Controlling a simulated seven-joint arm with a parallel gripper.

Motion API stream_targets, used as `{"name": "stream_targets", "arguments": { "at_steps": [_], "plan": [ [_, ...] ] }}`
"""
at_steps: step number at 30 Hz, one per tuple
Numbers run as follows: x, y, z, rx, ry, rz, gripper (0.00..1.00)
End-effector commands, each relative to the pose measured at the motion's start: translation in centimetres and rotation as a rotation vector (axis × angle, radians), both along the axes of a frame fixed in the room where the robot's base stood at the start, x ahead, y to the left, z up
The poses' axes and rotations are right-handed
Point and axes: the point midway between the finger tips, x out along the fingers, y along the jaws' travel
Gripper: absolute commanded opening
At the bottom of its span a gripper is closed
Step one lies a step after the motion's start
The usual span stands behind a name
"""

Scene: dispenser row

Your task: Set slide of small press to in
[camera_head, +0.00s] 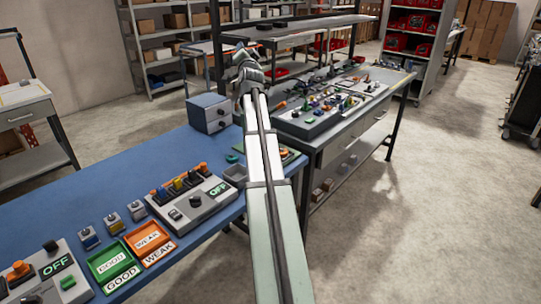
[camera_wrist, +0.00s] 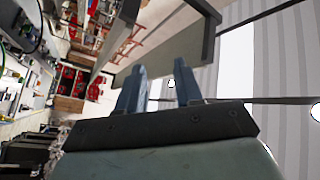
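I cannot tell for sure which device is the small press, and its slide cannot be made out. A grey unit (camera_head: 192,206) with a green OFF sign and several orange-topped parts stands on the blue table. A second grey unit (camera_head: 40,272) with an OFF sign and an orange knob is cut off at the lower left. My gripper (camera_head: 243,50) is up at the far end of my outstretched arm, beyond the drawer box and away from these units. In the wrist view its two fingers (camera_wrist: 160,78) stand apart with nothing between them. My arm hides part of the blue table's right end.
A green GOOD tray (camera_head: 109,262) and an orange WEAK tray (camera_head: 149,240) lie between the units, beside small blocks (camera_head: 112,223). A blue-grey drawer box (camera_head: 210,113) stands farther back. A grey bench (camera_head: 340,130) with a crowded panel is to the right.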

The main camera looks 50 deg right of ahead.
Motion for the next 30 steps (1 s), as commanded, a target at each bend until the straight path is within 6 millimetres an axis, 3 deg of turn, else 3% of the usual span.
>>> {"name": "stream_targets", "arguments": {
  "at_steps": [6, 13, 21, 30],
  "plan": [
    [2.0, 1.8, -6.8, 0.204, 0.283, 0.074, 0.35],
    [0.6, 3.6, -13.8, 0.449, 0.572, 0.035, 0.35],
    [-4.9, 5.6, -20.0, 0.751, 0.869, -0.161, 0.35],
    [-12.2, 8.4, -22.5, 1.020, 1.077, -0.482, 0.35]
  ]
}}
